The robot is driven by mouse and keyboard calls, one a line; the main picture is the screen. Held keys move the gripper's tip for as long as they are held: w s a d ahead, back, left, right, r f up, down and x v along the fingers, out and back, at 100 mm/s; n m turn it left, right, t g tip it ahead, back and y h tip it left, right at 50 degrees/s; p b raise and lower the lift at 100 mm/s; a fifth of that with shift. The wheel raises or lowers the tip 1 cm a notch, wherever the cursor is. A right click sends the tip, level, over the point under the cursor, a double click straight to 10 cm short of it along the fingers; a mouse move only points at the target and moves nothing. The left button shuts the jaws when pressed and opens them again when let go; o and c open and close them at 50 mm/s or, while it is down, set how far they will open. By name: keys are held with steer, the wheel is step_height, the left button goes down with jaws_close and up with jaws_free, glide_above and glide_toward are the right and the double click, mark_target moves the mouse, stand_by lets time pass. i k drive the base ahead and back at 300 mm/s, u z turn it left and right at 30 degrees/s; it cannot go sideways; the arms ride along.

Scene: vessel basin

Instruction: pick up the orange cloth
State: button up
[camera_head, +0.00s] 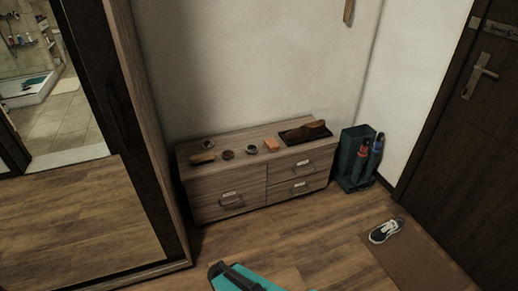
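A small flat orange piece (271,144), which looks like the folded orange cloth, lies on top of the low wooden drawer cabinet (230,163), right of the middle of its top. It is small in the picture, so its folds cannot be made out. A small round dark-rimmed item (251,149) is close on its left, and a dark tray (288,137) is on its right. No gripper fingers can be made out in this view.
The tray holds a brown object (305,130). Other small items (202,158) stand on the cabinet's left part. A dark green stand (346,160) with umbrellas is right of the cabinet. A shoe (386,230) lies on a brown mat (410,262). The wooden floor before the cabinet (310,235) is clear.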

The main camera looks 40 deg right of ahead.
mark_target(271, 144)
steer(key=u, duration=0.05)
steer(key=i, duration=1)
steer(key=u, duration=0.1)
steer(key=k, duration=0.95)
steer(key=z, duration=0.2)
steer(key=i, duration=0.5)
steer(key=u, duration=0.1)
